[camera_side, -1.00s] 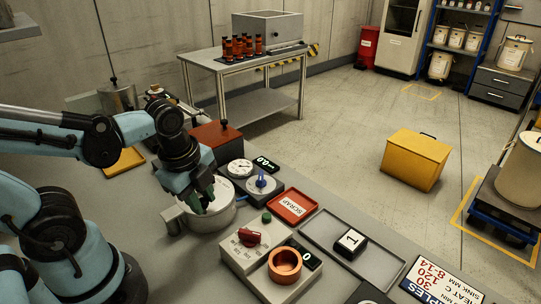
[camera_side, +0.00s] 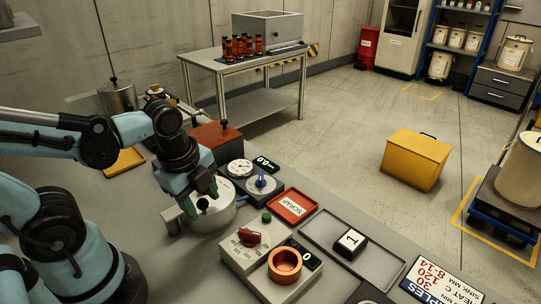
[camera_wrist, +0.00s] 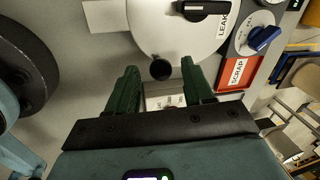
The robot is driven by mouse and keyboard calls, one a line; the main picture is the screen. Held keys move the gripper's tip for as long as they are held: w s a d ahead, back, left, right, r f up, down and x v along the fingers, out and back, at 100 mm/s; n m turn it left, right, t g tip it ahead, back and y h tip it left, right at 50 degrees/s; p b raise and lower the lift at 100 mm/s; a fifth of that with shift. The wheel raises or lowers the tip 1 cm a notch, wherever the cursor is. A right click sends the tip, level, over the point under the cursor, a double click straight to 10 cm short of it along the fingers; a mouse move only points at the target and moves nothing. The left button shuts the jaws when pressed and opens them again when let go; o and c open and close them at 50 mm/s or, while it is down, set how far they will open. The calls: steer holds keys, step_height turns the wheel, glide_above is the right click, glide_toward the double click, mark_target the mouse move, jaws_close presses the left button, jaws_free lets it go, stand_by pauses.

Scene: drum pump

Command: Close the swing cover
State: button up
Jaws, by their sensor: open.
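The swing cover (camera_wrist: 170,30) shows in the wrist view as a pale round disc with a black knob (camera_wrist: 160,69) near its lower edge. In the side view, the cover (camera_side: 220,192) lies at the top of a round grey pot (camera_side: 218,219), with the black knob (camera_side: 203,203) at its near left. I cannot tell how fully it covers the pot's mouth. My gripper (camera_side: 201,204) is open above the near left of the pot. Its green fingers (camera_wrist: 159,68) stand either side of the knob in the wrist view, with visible gaps. Contact is unclear.
A dial box with a blue knob (camera_side: 261,181) and a red scrap tray (camera_side: 292,206) stand right of the pot. A control box with a red knob (camera_side: 250,236) is in front. A dark red box (camera_side: 214,138) stands behind. A black lever (camera_wrist: 205,8) shows near the cover.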

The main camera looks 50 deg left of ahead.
steer(key=shift+r, duration=0.1)
step_height(320, 180, up, 12)
steer(key=s, duration=0.2)
steer(key=shift+s+d, duration=0.15)
steer(key=shift+d, duration=0.05)
stand_by(0.5)
steer(key=w+f+n+t, duration=0.5)
steer(key=w+n, duration=0.3)
steer(key=n, duration=0.8)
steer(key=shift+w+f, duration=0.2)
steer(key=shift+f, duration=0.35)
